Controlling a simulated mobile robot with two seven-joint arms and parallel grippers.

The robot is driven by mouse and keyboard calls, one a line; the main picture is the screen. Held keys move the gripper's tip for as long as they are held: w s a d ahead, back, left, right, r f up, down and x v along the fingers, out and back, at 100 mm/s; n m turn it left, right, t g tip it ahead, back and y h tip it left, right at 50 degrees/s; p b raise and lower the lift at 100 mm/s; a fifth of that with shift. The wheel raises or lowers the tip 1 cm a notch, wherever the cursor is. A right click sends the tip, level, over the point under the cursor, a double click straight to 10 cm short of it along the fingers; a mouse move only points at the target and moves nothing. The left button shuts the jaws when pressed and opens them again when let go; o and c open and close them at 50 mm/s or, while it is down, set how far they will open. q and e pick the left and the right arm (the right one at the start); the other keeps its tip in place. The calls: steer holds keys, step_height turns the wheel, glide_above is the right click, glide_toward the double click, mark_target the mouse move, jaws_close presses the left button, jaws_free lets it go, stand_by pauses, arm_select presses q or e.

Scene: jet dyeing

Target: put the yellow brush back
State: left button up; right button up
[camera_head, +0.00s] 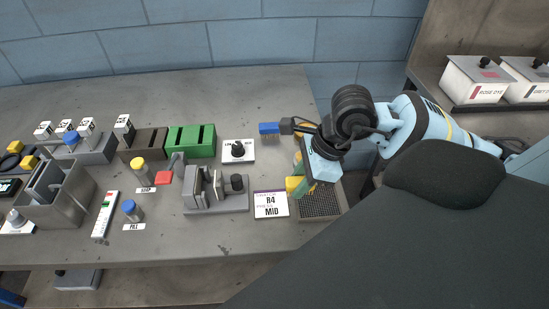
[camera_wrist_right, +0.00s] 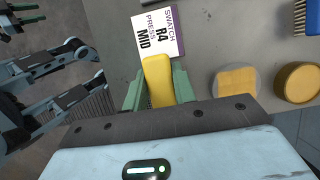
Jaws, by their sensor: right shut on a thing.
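The yellow brush (camera_head: 294,186) is a rounded yellow block in the jaws of my right gripper (camera_head: 303,177). In the right wrist view the yellow brush (camera_wrist_right: 158,80) sits between the two green fingers, which are shut on it. Its underside is hidden. In the head view it is at the left side of the dark mesh tray (camera_head: 319,205), beside the swatch card; I cannot tell whether it touches the tray. A blue brush (camera_head: 268,128) lies farther back. What looks like my left gripper (camera_wrist_right: 22,16) shows small at the wrist view's upper left, its jaws unclear.
The swatch card (camera_head: 271,204) lies just left of the tray. Two round yellow-topped things (camera_wrist_right: 237,80) and (camera_wrist_right: 298,82) stand behind it. A grey press device (camera_head: 215,190), green rack (camera_head: 191,140) and metal bin (camera_head: 55,196) stand leftward. The table front is mostly clear.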

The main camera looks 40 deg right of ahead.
glide_toward(268, 170)
steer(key=a, duration=0.1)
steer(key=a+f, duration=0.1)
steer(key=shift+s+a+f+p, duration=0.2)
steer(key=shift+s+a+p, duration=0.1)
steer(key=shift+s+p, duration=0.1)
steer(key=shift+w+d+f, duration=0.15)
steer(key=shift+w, duration=0.9)
step_height(268, 170, down, 3)
steer(key=shift+s+f, duration=0.1)
steer(key=shift+f, duration=0.1)
arm_select(q)
steer(key=shift+w+a+r, duration=0.1)
steer(key=shift+w+r, duration=0.5)
steer(key=shift+r, duration=0.35)
arm_select(e)
steer(key=shift+f, duration=0.2)
arm_select(q)
steer(key=shift+s+f, duration=0.1)
steer(key=shift+f, duration=0.05)
arm_select(e)
steer(key=o, duration=1)
steer(key=shift+c, duration=0.2)
